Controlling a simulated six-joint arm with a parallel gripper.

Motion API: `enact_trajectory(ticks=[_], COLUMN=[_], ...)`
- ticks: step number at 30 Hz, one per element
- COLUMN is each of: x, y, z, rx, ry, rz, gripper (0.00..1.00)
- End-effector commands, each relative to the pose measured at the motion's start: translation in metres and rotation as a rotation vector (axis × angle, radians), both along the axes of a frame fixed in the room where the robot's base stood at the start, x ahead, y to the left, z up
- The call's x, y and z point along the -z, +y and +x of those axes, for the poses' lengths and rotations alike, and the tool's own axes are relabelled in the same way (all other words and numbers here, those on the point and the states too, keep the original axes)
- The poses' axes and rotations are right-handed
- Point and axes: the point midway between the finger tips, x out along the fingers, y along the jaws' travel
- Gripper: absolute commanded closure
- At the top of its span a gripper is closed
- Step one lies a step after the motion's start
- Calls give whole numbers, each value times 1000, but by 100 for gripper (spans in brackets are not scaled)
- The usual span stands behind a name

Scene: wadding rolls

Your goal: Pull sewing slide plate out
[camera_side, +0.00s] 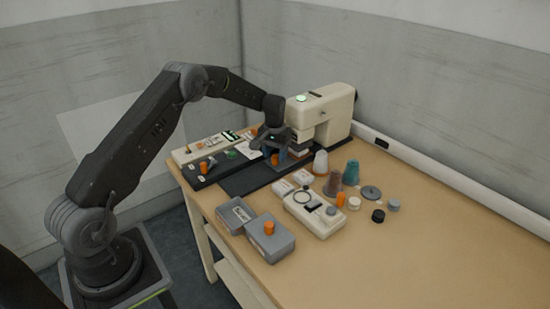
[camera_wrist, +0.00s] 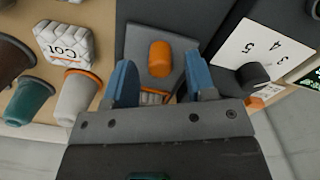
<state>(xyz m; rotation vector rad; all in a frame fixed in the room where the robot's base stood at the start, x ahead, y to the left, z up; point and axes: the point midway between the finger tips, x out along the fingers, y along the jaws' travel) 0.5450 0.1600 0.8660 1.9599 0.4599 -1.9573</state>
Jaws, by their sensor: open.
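The slide plate is a grey plate (camera_wrist: 143,42) with an upright orange knob (camera_wrist: 160,58) on it. In the side view the orange knob (camera_side: 275,160) shows beside the cream sewing machine (camera_side: 322,112), under my gripper. My gripper (camera_wrist: 160,62) is open, with its blue fingers on either side of the knob and a visible gap to each. I cannot tell how far the fingertips reach down beside it. In the side view my gripper (camera_side: 272,152) points down at the machine's working area and hides most of the plate.
A dark flat panel (camera_side: 245,183) lies in front of the machine. Thread cones (camera_side: 333,183), grey boxes (camera_side: 270,240) and a cream device (camera_side: 314,213) stand nearby. A white numbered card (camera_wrist: 262,52) with a black knob (camera_wrist: 252,75) is right of the fingers. The table's right side is clear.

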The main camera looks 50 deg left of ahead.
Motion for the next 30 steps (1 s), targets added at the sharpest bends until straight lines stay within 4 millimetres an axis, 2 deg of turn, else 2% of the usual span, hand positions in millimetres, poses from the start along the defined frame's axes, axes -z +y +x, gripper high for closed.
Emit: enact_trajectory(ticks=[6,15,30], x=[17,19,18], y=[0,0,0], z=[0,0,0], rx=[0,0,0], ry=[0,-1,0], rz=[0,0,-1], gripper=[49,49,97])
